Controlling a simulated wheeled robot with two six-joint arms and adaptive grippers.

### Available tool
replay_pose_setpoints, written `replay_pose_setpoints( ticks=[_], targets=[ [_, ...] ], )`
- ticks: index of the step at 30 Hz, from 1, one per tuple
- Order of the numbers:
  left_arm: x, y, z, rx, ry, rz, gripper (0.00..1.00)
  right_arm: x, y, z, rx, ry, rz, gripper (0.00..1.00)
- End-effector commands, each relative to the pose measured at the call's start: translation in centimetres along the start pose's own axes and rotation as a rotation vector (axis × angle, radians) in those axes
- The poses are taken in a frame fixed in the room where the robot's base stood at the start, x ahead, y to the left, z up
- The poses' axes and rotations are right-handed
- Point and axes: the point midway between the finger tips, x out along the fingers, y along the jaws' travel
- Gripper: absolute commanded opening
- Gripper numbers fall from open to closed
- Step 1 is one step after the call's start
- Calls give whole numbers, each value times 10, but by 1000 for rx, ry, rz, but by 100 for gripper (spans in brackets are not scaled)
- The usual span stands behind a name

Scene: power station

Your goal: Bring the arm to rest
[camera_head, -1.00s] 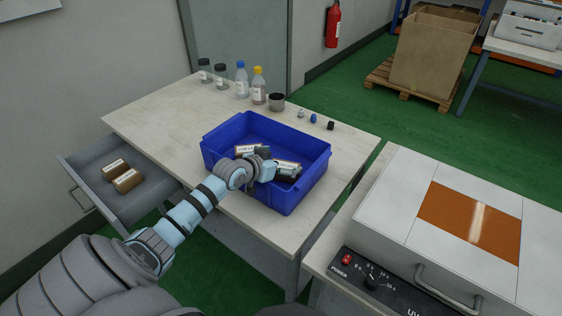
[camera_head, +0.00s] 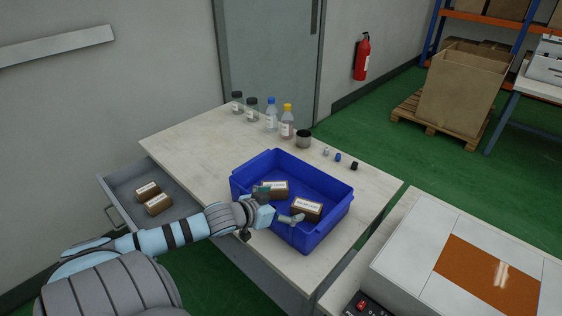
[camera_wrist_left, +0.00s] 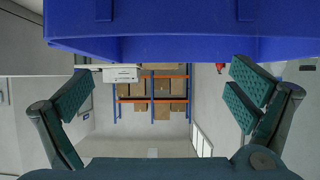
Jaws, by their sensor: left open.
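My left arm reaches in from the lower left of the head view. My left gripper (camera_head: 278,205) is at the near left side of the blue bin (camera_head: 262,161), its two fingers spread wide and empty. My right gripper is not in view.
The bin stands on a pale table (camera_head: 185,142) with bottles (camera_head: 271,118), a dark cup (camera_head: 304,138) and small caps behind it. A white-and-orange machine (camera_head: 430,245) stands at right.

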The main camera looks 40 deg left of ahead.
Motion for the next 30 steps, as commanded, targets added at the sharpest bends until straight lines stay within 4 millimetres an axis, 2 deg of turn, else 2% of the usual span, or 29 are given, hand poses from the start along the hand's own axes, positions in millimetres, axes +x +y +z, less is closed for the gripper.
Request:
replay_pose_setpoints(
  ticks=[1, 3, 20, 23, 26, 30],
  targets=[
    [-6, 0, -3, 2, -3, 1, 100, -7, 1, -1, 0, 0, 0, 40],
    [-9, 1, -1, -1, -1, 4, 100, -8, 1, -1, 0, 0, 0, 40],
    [-9, 1, 2, -3, -2, 2, 100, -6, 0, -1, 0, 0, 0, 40],
    [-12, 12, 19, 3, -41, -7, 100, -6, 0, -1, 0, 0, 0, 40],
    [-22, 36, 54, 24, -130, -25, 100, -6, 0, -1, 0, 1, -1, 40],
    [-54, 80, 111, 72, -309, -50, 100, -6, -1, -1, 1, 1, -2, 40]
  ],
)
